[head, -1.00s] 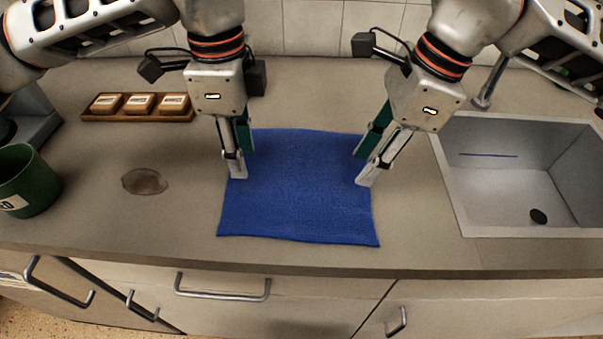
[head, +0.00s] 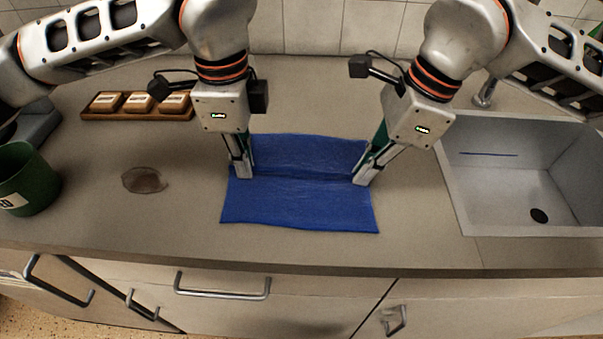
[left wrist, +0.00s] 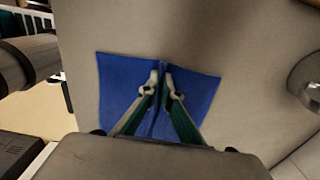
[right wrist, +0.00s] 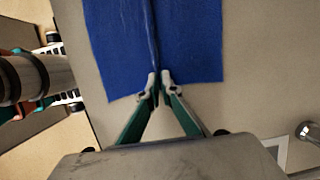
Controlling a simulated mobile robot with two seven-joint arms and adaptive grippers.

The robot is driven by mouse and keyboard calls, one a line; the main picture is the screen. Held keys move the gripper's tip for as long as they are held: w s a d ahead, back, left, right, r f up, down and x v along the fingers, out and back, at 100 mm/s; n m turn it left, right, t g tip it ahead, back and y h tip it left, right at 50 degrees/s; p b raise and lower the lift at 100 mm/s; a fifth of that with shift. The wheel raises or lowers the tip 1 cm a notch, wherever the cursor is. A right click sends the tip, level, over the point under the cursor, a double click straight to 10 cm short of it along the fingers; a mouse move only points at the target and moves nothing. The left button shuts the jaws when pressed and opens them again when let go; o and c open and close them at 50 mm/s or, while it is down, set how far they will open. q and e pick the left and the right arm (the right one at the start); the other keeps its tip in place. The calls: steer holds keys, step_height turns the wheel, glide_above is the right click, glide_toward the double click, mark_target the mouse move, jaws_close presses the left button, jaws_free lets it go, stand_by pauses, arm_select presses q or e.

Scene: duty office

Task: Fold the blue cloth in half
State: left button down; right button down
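The blue cloth (head: 300,208) lies on the counter, spread out, with a raised crease running across its middle from left to right. My left gripper (head: 244,178) is at the left end of the crease, pointing down. In the left wrist view its fingertips (left wrist: 162,78) are close together with the pinched ridge of cloth between them. My right gripper (head: 359,181) is at the right end of the crease. In the right wrist view its fingertips (right wrist: 158,77) are closed on the ridge at the cloth's edge. The grippers hide small parts of the cloth's side edges.
A sink (head: 450,190) is set into the counter on the right. A wooden tray (head: 97,116) with small containers stands at the back left. The counter in front is clear.

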stand_by(0.6)
